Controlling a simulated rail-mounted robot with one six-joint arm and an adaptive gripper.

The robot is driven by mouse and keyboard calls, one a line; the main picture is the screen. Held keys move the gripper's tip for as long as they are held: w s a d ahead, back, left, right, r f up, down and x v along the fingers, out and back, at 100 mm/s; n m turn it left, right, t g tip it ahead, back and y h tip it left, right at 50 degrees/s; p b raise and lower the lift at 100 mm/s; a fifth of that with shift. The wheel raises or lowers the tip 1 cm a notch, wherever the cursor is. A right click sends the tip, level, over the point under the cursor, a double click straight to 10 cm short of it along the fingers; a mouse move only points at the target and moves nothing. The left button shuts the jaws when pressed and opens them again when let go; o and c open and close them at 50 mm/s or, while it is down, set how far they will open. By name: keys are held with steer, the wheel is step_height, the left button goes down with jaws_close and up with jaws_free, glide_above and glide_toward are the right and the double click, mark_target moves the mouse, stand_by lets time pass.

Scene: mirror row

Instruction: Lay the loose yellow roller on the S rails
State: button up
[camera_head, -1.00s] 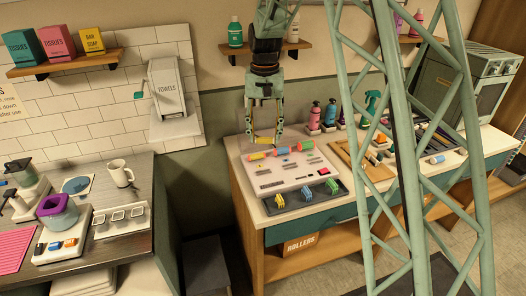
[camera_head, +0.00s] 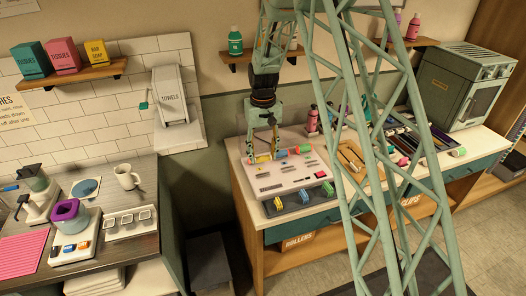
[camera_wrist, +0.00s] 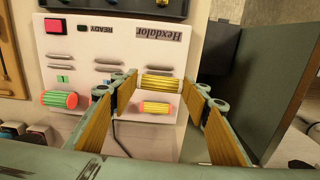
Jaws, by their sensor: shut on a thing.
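My gripper (camera_wrist: 158,88) is shut on the yellow roller (camera_wrist: 160,83), which lies crosswise between the fingertips in the wrist view. In the head view my gripper (camera_head: 263,156) is low over the left part of the white machine (camera_head: 285,178). A second roller, yellow and orange (camera_wrist: 155,107), shows on the machine just below the held one in the wrist view. A green and red roller (camera_wrist: 59,99) lies at the machine's other end; a blue roller (camera_head: 281,153) is between them. I cannot read an S mark, and cannot tell whether the held roller touches the machine.
A dark tray (camera_head: 298,198) with several coloured parts is at the machine's front. A red bottle (camera_head: 312,119) stands behind it. A wooden board (camera_head: 351,156) and a dark tool tray (camera_head: 408,142) are to the right. A dark green panel (camera_wrist: 235,75) stands right in the wrist view.

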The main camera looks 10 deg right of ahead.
steer(key=shift+f, duration=0.4)
steer(key=shift+f, duration=0.15)
steer(key=shift+f+b, duration=1.1)
steer(key=shift+f, duration=1.9)
steer(key=shift+f+b, duration=0.25)
steer(key=shift+b, duration=0.1)
stand_by(0.5)
steer(key=o, duration=0.8)
steer(key=shift+o, duration=0.4)
steer(key=shift+o, duration=1.4)
steer(key=shift+r, duration=0.2)
